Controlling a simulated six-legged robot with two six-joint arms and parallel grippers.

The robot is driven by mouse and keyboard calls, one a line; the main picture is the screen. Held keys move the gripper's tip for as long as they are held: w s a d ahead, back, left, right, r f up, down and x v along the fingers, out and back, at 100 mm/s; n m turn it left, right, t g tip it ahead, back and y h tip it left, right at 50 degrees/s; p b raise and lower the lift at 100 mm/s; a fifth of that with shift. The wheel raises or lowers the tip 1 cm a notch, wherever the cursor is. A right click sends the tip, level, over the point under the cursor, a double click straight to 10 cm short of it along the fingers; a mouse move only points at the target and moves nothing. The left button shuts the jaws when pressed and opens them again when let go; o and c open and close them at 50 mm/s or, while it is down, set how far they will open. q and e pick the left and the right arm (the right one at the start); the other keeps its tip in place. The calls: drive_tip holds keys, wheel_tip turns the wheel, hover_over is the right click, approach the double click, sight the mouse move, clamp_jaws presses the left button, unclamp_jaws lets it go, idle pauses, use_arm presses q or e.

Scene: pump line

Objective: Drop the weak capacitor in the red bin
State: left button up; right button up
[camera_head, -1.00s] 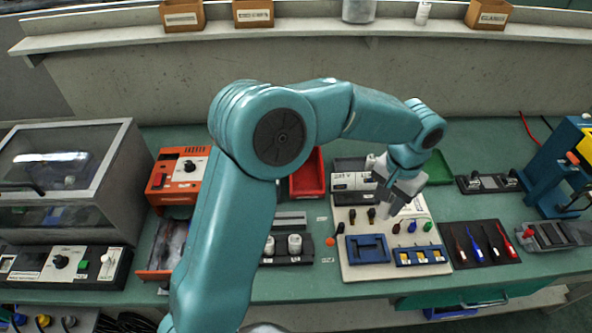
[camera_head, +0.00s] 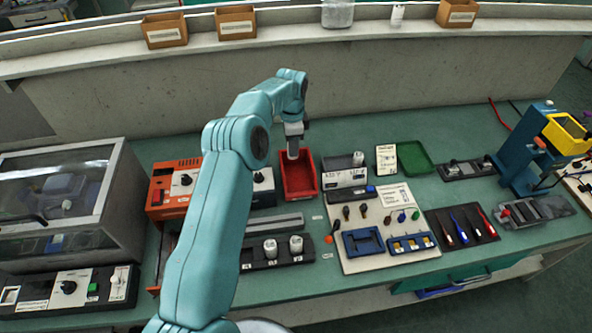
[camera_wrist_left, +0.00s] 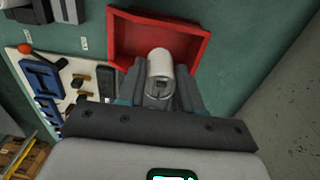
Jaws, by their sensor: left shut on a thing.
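The red bin (camera_head: 299,180) stands open on the bench, left of centre in the head view. My left gripper (camera_head: 293,140) is over the back part of the bin, pointing down. It is shut on a pale cylinder, the capacitor (camera_head: 293,153), whose lower end shows below the fingers. In the left wrist view the capacitor (camera_wrist_left: 160,64) sits between the two fingers, in front of the red bin (camera_wrist_left: 186,44). The visible part of the bin floor is empty. My right gripper is not in view.
Two white capacitors (camera_head: 270,249) stand in a dark rack in front of the bin. A grey meter box (camera_head: 345,178) is close on the bin's right, and a green tray (camera_head: 414,158) lies farther right. A tool board (camera_head: 362,264) is at the front.

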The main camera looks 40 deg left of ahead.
use_arm(q)
drive_tip(key=shift+s+a+f+b, duration=0.15)
drive_tip(key=shift+f+b, duration=0.15)
wheel_tip(320, 180, down, 4)
drive_tip(key=b, duration=0.3)
drive_tip(key=shift+f, duration=0.15)
drive_tip(key=shift+f+b, duration=0.35)
drive_tip(key=shift+f, duration=0.15)
drive_tip(key=o, duration=1.1)
drive_tip(key=shift+r, duration=0.1)
